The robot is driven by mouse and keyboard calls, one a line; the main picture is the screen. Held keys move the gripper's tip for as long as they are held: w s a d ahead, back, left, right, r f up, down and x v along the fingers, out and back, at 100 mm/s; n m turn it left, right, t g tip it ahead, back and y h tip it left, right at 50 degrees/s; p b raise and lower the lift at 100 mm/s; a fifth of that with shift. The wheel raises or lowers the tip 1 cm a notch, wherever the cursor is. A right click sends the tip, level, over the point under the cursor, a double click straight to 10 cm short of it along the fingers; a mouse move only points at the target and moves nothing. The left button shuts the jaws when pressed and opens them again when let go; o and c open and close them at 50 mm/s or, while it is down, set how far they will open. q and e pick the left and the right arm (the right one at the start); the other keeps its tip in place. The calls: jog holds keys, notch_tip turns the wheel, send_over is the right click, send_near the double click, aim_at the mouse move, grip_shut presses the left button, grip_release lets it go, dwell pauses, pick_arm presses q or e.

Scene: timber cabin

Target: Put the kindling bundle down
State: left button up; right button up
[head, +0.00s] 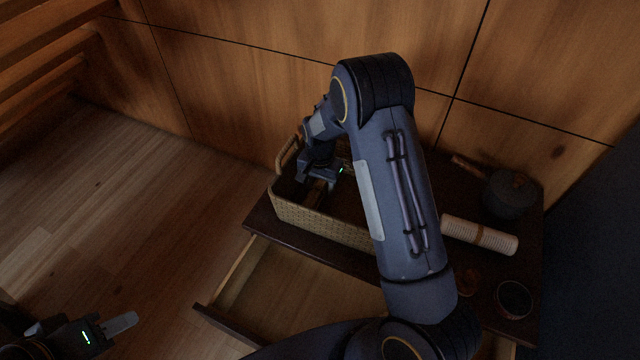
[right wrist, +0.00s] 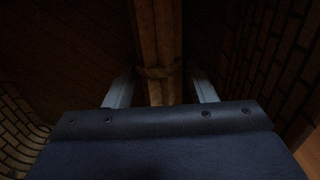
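The kindling bundle (right wrist: 158,45) shows in the right wrist view as brown sticks with a tie around them. It stands between the two fingers of my right gripper (right wrist: 160,90), with a dark gap on each side, so the fingers look open around it. In the head view my right gripper (head: 318,182) is down inside the woven basket (head: 322,223). The bundle is mostly hidden there by the gripper and shadow. My left gripper (head: 120,326) is at the bottom left, over the floor, far from the basket; only one finger shows clearly.
The basket stands on a dark cabinet top (head: 262,222) with an open drawer (head: 290,290) below it. To the right are a white roll (head: 480,235), a dark lidded pot (head: 508,194) and a round cup (head: 514,299). A timber wall rises behind.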

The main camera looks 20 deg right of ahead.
aim_at(320, 184)
jog(key=shift+o, duration=1)
jog(key=shift+r, duration=0.1)
jog(key=shift+r, duration=0.2)
notch_tip(320, 184, up, 12)
jog(key=p, duration=0.3)
jog(key=s+r+n+t+y, duration=0.3)
jog(key=s+r+y, duration=0.1)
jog(key=s+r, duration=0.95)
jog(key=s+a+n+t, duration=0.1)
jog(key=s+n, duration=0.1)
jog(key=s, duration=0.6)
jog(key=s+a+n+t, duration=0.1)
jog(key=s+a+n, duration=0.1)
jog(key=s, duration=0.5)
jog(key=shift+s+a+r+n+t, duration=0.25)
jog(key=shift+s+r+n+t, duration=0.05)
jog(key=shift+s+r+n, duration=0.1)
